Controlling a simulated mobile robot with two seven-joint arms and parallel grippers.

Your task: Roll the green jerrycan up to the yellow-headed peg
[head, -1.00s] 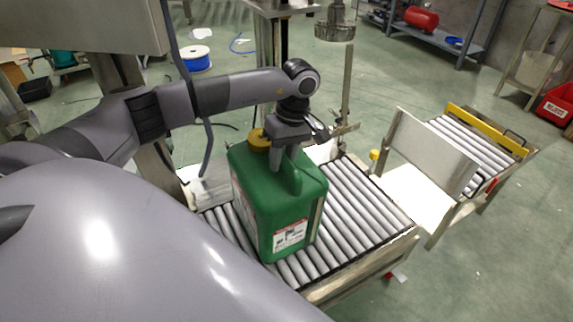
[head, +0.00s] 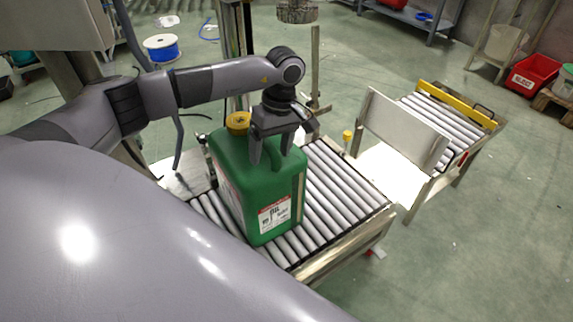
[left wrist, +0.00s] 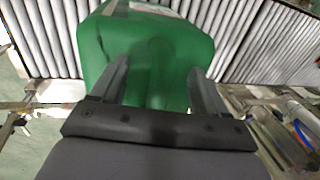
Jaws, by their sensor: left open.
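The green jerrycan (head: 262,200) stands upright on a roller bed (head: 335,205). Its yellow cap (head: 237,121) is on top at the left, and a white label faces front. The yellow-headed peg (head: 347,136) stands beyond the far right edge of the rollers, apart from the can. My left gripper (head: 271,152) is open over the can's top, fingers pointing down and spread. In the left wrist view, the can (left wrist: 150,25) lies beyond and between the two fingers (left wrist: 160,85); whether they touch it I cannot tell. My right gripper is out of view.
A white upright plate (head: 402,128) stands right of the peg, with a second roller section (head: 450,125) and yellow bar behind it. A metal post (head: 315,75) rises behind the rollers. The rollers right of the can are clear.

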